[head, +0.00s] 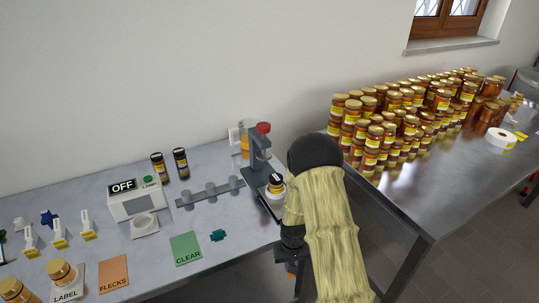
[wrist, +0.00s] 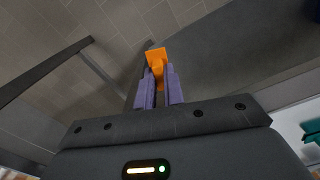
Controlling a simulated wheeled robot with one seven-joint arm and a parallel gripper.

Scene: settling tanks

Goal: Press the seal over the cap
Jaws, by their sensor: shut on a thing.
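My gripper (wrist: 158,88) is shut on an orange piece (wrist: 156,56), held between its purple finger pads in the wrist view. A jar with a gold cap (head: 276,180) stands upright on the base of a grey press (head: 259,150) with a red knob, just left of my arm. My sleeved arm may hide part of the jar's surroundings.
The grey bench (head: 225,253) holds a box reading OFF (head: 131,200), two dark jars (head: 170,164), a grey rack (head: 210,193), a green CLEAR card (head: 186,249) and an orange FLECKS card (head: 113,273). A second table (head: 420,195) at right carries many honey jars; a floor gap separates the two.

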